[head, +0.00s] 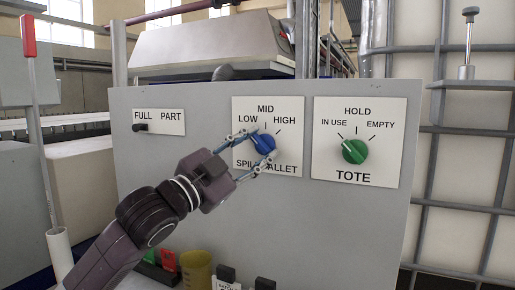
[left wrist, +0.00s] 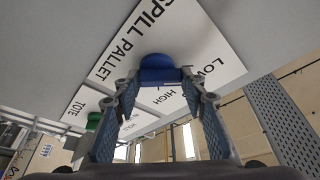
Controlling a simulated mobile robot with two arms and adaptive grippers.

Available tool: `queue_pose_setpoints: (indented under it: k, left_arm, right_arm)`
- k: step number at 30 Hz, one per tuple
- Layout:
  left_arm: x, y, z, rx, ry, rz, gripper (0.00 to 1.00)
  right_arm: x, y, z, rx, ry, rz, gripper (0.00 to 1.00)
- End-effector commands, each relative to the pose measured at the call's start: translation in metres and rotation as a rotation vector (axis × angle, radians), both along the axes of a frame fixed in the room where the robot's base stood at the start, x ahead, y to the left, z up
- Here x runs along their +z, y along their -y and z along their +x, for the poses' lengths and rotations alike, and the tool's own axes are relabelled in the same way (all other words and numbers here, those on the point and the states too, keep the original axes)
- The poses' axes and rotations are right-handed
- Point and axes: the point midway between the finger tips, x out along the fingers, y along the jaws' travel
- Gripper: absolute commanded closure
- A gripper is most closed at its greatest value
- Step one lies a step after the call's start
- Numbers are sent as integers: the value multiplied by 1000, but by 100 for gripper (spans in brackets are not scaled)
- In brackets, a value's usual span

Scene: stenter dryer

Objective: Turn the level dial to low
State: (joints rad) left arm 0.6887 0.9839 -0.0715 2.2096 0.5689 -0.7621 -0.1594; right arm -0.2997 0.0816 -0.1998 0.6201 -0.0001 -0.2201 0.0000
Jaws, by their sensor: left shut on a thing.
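The level dial is a blue knob (head: 264,143) on a white plate (head: 240,104) marked LOW, MID, HIGH and SPILL PALLET. My left gripper (head: 265,147) reaches it from the lower left in the head view, with one finger above and one below the knob. It is shut on the knob. In the left wrist view, the blue knob (left wrist: 158,68) sits between the fingertips of my left gripper (left wrist: 158,80). The fingers partly hide the knob and plate lettering, and I cannot tell for sure which mark the knob points to. My right gripper is not in view.
A green dial (head: 354,151) on the TOTE plate is just to the right, pointing toward IN USE. A black switch (head: 140,128) on the FULL/PART plate is at the left. A yellow cup (head: 197,268) stands below. A red-topped lever (head: 29,35) rises at far left.

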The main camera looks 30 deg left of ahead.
Motion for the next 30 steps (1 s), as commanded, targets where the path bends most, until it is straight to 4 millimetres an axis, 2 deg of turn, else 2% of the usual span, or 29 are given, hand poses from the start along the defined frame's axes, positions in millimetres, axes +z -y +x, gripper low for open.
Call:
queue_pose_setpoints:
  k: [5, 6, 9, 20, 30]
  left_arm:
    - [1, -1, 0, 1, 1, -3, 86]
    - [1, -1, 0, 1, 1, -3, 57]
    - [1, -1, 0, 0, 0, -1, 46]
    - [-1, -1, -2, 0, 0, 0, 45]
    - [-12, -8, -33, 0, -3, 0, 45]
  right_arm:
    - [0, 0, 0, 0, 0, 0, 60]
    - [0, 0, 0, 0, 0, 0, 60]
    - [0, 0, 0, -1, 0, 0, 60]
    - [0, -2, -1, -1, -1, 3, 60]
    - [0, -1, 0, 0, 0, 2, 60]
